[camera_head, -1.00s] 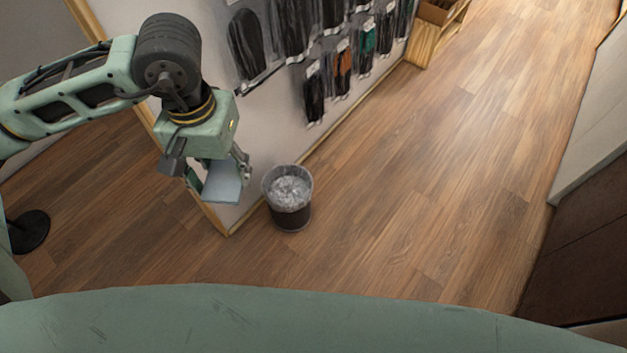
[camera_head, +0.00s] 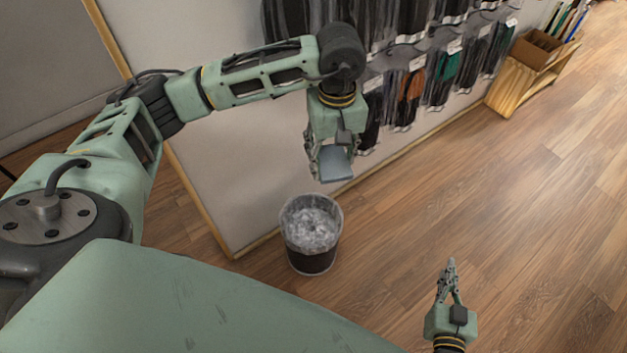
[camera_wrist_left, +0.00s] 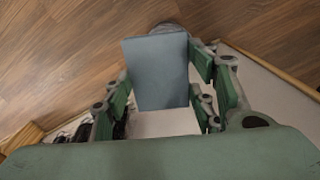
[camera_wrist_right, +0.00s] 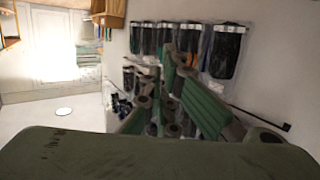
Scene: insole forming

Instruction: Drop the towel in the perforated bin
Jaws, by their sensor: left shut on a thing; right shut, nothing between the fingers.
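The towel (camera_head: 337,165) is a folded blue-grey piece. My left gripper (camera_head: 331,160) is shut on it and holds it in the air, above and slightly right of the bin in the head view. The towel (camera_wrist_left: 157,72) also shows between the fingers in the left wrist view. The perforated bin (camera_head: 312,262) stands on the floor, dark below with a pale crumpled liner or contents at its mouth. In the left wrist view the towel hides most of the bin, leaving a grey rim (camera_wrist_left: 172,29). My right gripper (camera_head: 450,268) is shut and empty, low at the right of the bin.
A wall with hanging packaged goods (camera_head: 410,85) is behind the bin. A wooden crate shelf (camera_head: 525,65) stands farther along the wall. The wooden floor (camera_head: 500,190) to the right is clear.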

